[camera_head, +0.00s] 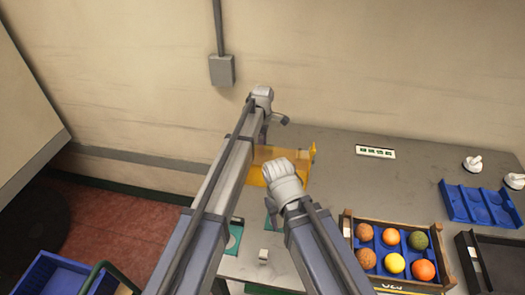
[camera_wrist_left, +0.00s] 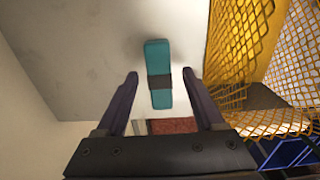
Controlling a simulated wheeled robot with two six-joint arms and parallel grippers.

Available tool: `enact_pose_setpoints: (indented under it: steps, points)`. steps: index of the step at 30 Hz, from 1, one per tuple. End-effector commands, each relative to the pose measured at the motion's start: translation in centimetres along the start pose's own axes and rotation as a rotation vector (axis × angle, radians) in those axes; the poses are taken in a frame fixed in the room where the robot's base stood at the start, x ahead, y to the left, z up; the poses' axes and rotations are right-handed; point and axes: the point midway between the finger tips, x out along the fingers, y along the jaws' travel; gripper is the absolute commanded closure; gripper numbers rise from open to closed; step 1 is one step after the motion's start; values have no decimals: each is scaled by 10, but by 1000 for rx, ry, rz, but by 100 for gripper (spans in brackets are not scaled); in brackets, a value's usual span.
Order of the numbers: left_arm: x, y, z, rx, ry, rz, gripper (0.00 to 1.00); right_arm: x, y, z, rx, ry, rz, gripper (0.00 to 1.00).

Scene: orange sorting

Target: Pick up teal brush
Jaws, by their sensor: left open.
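The teal brush (camera_wrist_left: 158,52), a teal block with a dark band across its middle, lies on a grey surface in the left wrist view. My left gripper (camera_wrist_left: 160,74) is open and empty, with one dark finger on either side of the brush in the picture. I cannot tell how far the fingertips are above it. In the head view my arms cover the middle of the table, and I cannot make out the brush or the left fingertips there.
A yellow mesh basket (camera_wrist_left: 240,40) stands close on the right of the left gripper. In the head view, a crate of fruit (camera_head: 347,226), a blue tray (camera_head: 452,201) and a black tray (camera_head: 466,256) are at the right of the grey table (camera_head: 350,180). A blue bin (camera_head: 40,272) is at lower left.

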Motion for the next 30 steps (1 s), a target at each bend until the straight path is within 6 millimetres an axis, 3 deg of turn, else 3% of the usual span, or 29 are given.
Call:
enact_pose_setpoints:
  steps: [9, 27, 30]
  points:
    - [1, 0, 0, 0, 0, 0, 31, 1, 0, 0, 0, 0, 0, 50]
    - [1, 0, 0, 0, 0, 0, 99, 1, 0, 0, 0, 0, 0, 50]
    - [1, 0, 0, 0, 0, 0, 100, 1, 0, 0, 0, 0, 0, 50]
